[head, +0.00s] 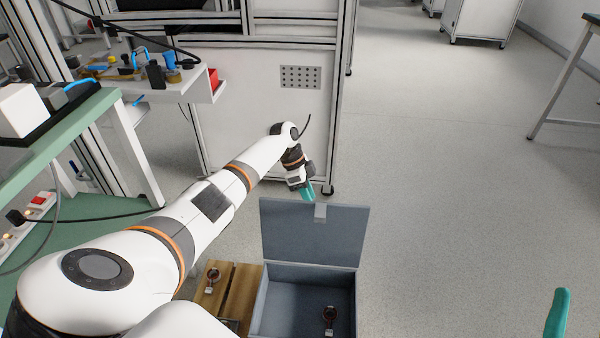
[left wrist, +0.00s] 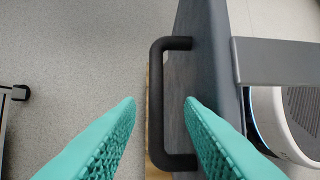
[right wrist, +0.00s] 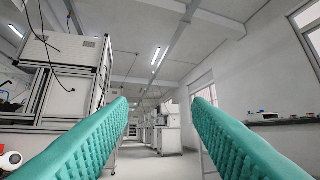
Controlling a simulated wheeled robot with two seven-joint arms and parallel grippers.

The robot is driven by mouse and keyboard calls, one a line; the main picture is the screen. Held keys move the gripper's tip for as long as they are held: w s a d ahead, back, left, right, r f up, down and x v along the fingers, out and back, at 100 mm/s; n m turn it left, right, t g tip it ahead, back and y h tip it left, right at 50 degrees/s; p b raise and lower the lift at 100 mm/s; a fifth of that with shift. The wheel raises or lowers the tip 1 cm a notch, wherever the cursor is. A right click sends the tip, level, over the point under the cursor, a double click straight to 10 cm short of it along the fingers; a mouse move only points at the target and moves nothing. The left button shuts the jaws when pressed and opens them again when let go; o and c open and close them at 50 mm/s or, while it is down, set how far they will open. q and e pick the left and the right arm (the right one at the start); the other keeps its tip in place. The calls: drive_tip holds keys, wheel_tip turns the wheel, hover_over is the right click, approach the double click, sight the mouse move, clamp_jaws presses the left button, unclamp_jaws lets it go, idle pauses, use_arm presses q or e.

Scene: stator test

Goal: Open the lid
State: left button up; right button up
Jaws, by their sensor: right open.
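A blue-grey box (head: 311,270) stands at the bottom centre of the head view. My left gripper (head: 308,192) is just above and behind the lid's top edge. In the left wrist view its teal fingers (left wrist: 160,100) are spread, with the bar of the lid's black handle (left wrist: 156,105) between them. The right-hand finger overlaps the lid side; contact cannot be told. My right gripper (right wrist: 158,98) is open and empty, facing the room.
A small dark part (head: 330,316) lies in the box. A wooden block (head: 240,292) with a similar part (head: 213,275) stands left of the box. A green-topped bench (head: 85,125) is at left, a white cabinet (head: 245,130) behind.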

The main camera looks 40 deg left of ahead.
use_arm(q)
drive_tip(key=p+v, duration=0.2)
drive_tip(key=v, duration=0.7)
use_arm(e)
wheel_tip(320, 180, down, 9)
drive_tip(key=w+g+h, duration=0.2)
drive_tip(key=g, duration=0.4)
drive_tip(key=shift+d+r+g, duration=0.2)
drive_tip(key=shift+d+g, duration=0.1)
drive_tip(key=shift+d, duration=0.1)
use_arm(q)
drive_tip(key=shift+c, duration=0.5)
